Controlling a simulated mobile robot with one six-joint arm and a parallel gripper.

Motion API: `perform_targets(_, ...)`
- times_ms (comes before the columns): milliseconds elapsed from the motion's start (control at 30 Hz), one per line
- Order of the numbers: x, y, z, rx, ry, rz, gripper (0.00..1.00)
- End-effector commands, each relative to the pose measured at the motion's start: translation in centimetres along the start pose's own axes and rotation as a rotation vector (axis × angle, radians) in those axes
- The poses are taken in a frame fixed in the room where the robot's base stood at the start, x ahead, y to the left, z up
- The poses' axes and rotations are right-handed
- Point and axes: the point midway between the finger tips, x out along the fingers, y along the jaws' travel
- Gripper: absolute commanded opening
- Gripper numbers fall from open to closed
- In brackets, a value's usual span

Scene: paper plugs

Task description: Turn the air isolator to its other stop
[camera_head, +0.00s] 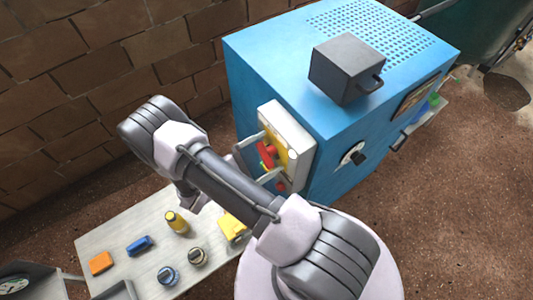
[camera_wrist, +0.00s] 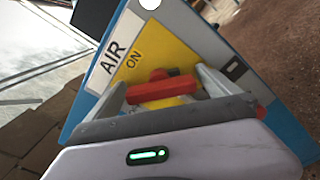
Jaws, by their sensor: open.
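The air isolator has a red handle (camera_wrist: 163,90) on a yellow plate (camera_wrist: 165,58) marked "AIR" and "ON" in the wrist view. In the head view the red handle (camera_head: 265,154) is on the white-edged panel on the blue cabinet's side. My gripper (camera_wrist: 161,80) is open, with one finger on each side of the handle in the wrist view. The handle lies roughly crosswise between the fingers; I cannot tell whether they touch it. In the head view my gripper (camera_head: 271,155) is at the panel, and my arm hides part of it.
The blue cabinet (camera_head: 265,75) carries a dark box (camera_head: 347,69) on top and a black knob (camera_head: 358,158) on its front. A brick wall stands behind.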

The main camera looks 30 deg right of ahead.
Motion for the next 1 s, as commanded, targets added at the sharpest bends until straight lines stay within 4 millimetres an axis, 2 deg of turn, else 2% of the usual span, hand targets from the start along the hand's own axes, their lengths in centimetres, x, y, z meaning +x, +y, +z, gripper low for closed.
perform_targets(233,0.06,0.01,0.01,0.0,0.0,0.0,0.98)
perform_targets(500,0.05,0.01,0.01,0.0,0.0,0.0,0.45)
perform_targets(533,0.04,0.01,0.01,0.0,0.0,0.0,0.41)
perform_targets(767,0.04,0.02,0.03,-0.028,-0.001,0.0,0.41)
perform_targets(1000,0.04,0.05,0.05,-0.163,-0.001,0.0,0.41)
